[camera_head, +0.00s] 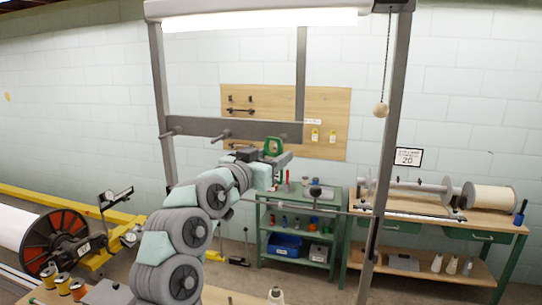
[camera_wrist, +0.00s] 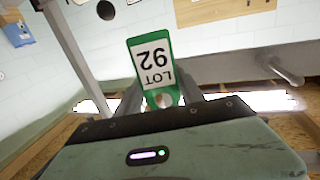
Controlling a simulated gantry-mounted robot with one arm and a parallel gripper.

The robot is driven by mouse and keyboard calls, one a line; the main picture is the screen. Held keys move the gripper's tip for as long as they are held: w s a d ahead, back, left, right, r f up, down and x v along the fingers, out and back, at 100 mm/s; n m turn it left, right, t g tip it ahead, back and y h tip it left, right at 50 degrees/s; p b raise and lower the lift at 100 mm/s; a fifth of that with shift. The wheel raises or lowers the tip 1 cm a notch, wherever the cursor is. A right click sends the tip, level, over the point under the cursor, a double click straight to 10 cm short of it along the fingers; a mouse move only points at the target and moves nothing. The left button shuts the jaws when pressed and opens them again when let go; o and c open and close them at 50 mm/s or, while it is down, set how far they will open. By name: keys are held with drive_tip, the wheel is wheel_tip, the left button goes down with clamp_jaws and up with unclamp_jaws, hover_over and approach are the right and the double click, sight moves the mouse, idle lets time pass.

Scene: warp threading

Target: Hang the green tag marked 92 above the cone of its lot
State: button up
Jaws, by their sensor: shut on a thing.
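The green tag (camera_wrist: 152,55) reads "LOT 92", upside down in the wrist view, with a hole at its lower end. My gripper (camera_wrist: 162,98) is shut on the tag at that end. In the head view the green tag (camera_head: 273,146) stands up from my gripper (camera_head: 270,156), in front of a grey crossbar. The crossbar (camera_head: 200,127) carries several pegs, among them a left peg (camera_head: 174,132) and a middle peg (camera_head: 222,136). A pale cone (camera_head: 277,295) shows at the bottom edge; no lot marking on it is readable.
A green shelf cart (camera_head: 300,235) and a workbench (camera_head: 430,212) stand behind, right. Upright posts (camera_head: 160,95) frame the crossbar. Colored spools (camera_head: 64,283) are lower left.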

drive_tip(key=w, duration=0.1)
drive_tip(key=w+f, duration=0.1)
drive_tip(key=w, duration=0.1)
drive_tip(key=w+d+b, duration=0.1)
drive_tip(key=w, duration=0.1)
drive_tip(key=shift+w+f, duration=0.1)
drive_tip(key=shift+f, duration=0.15)
idle(0.3)
idle(0.8)
drive_tip(key=o, duration=1.4)
